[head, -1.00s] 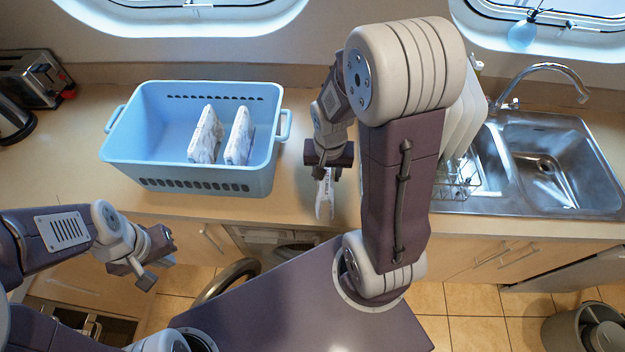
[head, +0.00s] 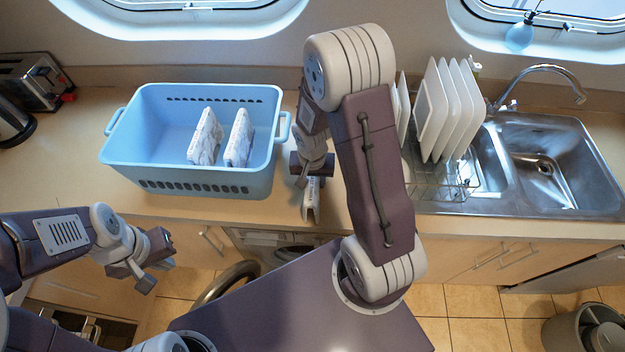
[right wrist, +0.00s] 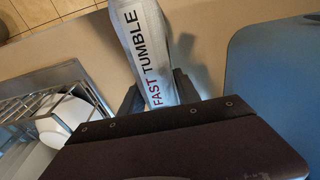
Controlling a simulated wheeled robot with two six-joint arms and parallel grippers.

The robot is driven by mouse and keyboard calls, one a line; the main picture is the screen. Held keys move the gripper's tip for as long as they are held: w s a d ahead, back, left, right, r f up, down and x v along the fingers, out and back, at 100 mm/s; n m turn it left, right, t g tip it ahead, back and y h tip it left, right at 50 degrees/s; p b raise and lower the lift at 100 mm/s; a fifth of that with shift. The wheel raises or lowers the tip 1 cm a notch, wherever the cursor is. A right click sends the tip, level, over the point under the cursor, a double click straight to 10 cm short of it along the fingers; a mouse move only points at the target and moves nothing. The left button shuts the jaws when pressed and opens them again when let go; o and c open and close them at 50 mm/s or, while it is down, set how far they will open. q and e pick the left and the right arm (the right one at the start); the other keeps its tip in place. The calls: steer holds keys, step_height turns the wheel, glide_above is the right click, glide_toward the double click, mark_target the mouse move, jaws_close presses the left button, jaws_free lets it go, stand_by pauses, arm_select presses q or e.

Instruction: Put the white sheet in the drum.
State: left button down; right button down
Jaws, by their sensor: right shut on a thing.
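My right gripper (head: 311,180) is shut on a white sheet (head: 311,203) lettered "FAST TUMBLE". It hangs low near the counter's front edge, right of the blue basket. In the right wrist view the sheet (right wrist: 145,40) sticks out from between the fingers. The drum is in the machine (head: 280,238) under the counter; its round door (head: 225,284) stands open. The counter and my arm hide most of the drum's mouth. My left gripper (head: 158,264) is open and empty at the lower left, away from the counter.
A blue basket (head: 200,182) holds two white printed packs (head: 238,138). A toaster (head: 38,82) is at far left. A bin (head: 580,328) stands at lower right.

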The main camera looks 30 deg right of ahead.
steer(key=c, duration=1.1)
jaws_free()
steer(key=shift+f, duration=0.1)
steer(key=shift+o, duration=1.1)
steer(key=shift+w, duration=0.1)
steer(key=shift+r+p, duration=0.4)
step_height(320, 180, up, 12)
steer(key=f, duration=0.1)
glide_above(309, 202)
steer(key=w+d, duration=0.4)
steer(key=w, duration=0.3)
steer(key=shift+s+d+r+p, duration=0.1)
steer(key=shift+s+r+p, duration=0.15)
steer(key=shift+p, duration=0.1)
steer(key=s+a+n, duration=0.1)
steer(key=s+n, duration=0.1)
steer(key=s+a+f+n, duration=0.1)
steer(key=s+n, duration=0.1)
steer(key=s, duration=0.1)
steer(key=s+a+f+n+y, duration=0.1)
steer(key=s+a+n, duration=0.1)
steer(key=shift+s, duration=0.15)
steer(key=shift+s+a+r, duration=0.1)
steer(key=shift+s, duration=0.05)
